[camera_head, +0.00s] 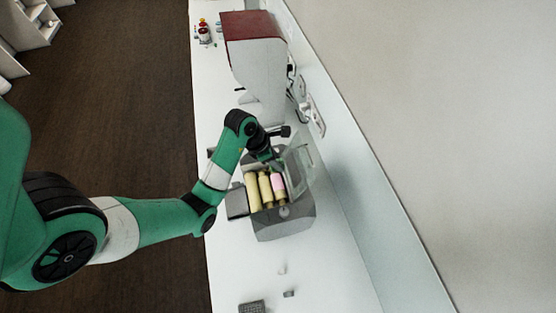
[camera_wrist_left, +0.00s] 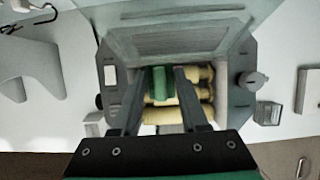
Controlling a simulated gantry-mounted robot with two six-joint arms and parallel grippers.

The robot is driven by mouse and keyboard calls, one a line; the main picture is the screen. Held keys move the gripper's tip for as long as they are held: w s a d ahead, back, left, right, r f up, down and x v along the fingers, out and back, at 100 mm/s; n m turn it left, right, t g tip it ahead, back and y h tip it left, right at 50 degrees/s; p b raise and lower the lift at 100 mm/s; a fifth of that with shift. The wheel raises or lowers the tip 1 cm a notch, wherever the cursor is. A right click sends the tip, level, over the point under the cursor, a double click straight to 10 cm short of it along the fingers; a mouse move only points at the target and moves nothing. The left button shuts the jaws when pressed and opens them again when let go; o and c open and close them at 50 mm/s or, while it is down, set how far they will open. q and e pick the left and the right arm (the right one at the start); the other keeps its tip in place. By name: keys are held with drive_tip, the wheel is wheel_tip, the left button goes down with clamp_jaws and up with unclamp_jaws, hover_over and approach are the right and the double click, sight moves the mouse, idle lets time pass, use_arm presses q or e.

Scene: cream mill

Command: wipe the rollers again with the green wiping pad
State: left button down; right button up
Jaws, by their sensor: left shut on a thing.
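The mill (camera_head: 285,222) is a grey machine on the white counter, with its top open. Its rollers (camera_head: 252,191) lie side by side inside; they look cream-yellow, and the one at the right looks pinkish. They also show in the left wrist view (camera_wrist_left: 163,116). My left gripper (camera_wrist_left: 161,74) is shut on the green wiping pad (camera_wrist_left: 159,83), over the rollers near the lid side. I cannot tell whether the pad touches a roller. In the head view the left gripper (camera_head: 272,162) hides part of the opening and the pad is hard to make out. My right gripper is not in view.
A clear lid panel (camera_head: 300,163) stands raised beside the opening, close to my gripper. A large white machine with a dark red top (camera_head: 252,28) stands behind. Small items (camera_head: 289,293) and a dark grid (camera_head: 252,307) lie in front.

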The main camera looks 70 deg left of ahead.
sight(274, 179)
use_arm(q)
drive_tip(key=shift+s+f, duration=0.15)
drive_tip(key=shift+f+b, duration=0.45)
drive_tip(key=shift+f, duration=0.1)
wheel_tip(274, 179, down, 7)
drive_tip(key=b, duration=0.6)
drive_tip(key=shift+b, duration=0.3)
drive_tip(key=shift+s+r+p, duration=0.35)
drive_tip(key=shift+s+p, duration=0.45)
drive_tip(key=shift+p, duration=0.2)
drive_tip(key=shift+s+a+f, duration=0.1)
drive_tip(key=shift+s, duration=0.15)
drive_tip(key=shift+f, duration=0.6)
